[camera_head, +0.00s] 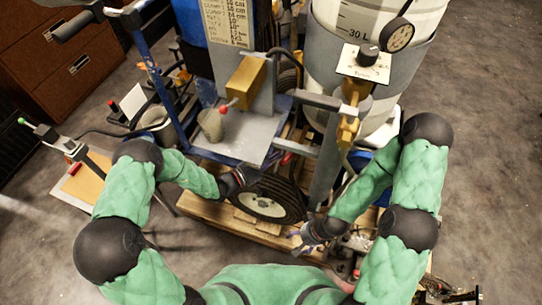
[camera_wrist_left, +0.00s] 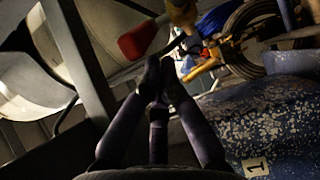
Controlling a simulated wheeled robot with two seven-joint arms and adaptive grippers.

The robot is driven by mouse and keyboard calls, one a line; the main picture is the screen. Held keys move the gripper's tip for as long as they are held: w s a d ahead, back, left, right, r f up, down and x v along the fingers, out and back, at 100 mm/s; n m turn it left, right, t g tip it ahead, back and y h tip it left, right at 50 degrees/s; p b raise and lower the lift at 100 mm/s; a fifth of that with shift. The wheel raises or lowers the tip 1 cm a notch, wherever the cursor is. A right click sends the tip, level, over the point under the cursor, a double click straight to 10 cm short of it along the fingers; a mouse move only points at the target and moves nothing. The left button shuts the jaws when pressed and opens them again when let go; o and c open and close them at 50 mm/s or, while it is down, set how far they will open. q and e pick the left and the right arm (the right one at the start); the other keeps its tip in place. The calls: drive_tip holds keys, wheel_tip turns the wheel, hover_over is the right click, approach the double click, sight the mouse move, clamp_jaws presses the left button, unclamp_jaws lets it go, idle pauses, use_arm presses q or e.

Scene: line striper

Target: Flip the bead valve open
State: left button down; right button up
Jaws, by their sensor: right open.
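A red-tipped lever (camera_head: 286,159) shows under the grey metal shelf in the head view. A red grip (camera_wrist_left: 137,40) shows in the left wrist view, just beyond my left fingertips. A gold box with a red-knobbed lever (camera_head: 224,109) stands above the shelf. I cannot tell for certain which lever is the bead valve. My left gripper (camera_head: 238,180) is below the shelf, near the dark wheel. In the wrist view its dark fingers (camera_wrist_left: 160,78) meet closely at the tips, with nothing seen between them. My right gripper (camera_head: 306,240) is open, low and to the right of the wheel.
The line striper's wheel (camera_head: 262,204) stands over a wooden pallet (camera_head: 205,212). A grey shelf (camera_head: 235,140) overhangs my left gripper. A large white tank (camera_head: 350,25) and metal posts crowd the right. Open floor (camera_head: 490,150) lies at far right.

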sight(281, 165)
use_arm(q)
drive_tip(key=shift+s, duration=0.1)
drive_tip(key=shift+s+d+r+p, duration=0.15)
drive_tip(key=shift+s+d+p, duration=0.75)
drive_tip(key=shift+s, duration=0.3)
drive_tip(key=shift+s+d, duration=0.2)
drive_tip(key=shift+d, duration=0.05)
drive_tip(key=shift+f, duration=0.2)
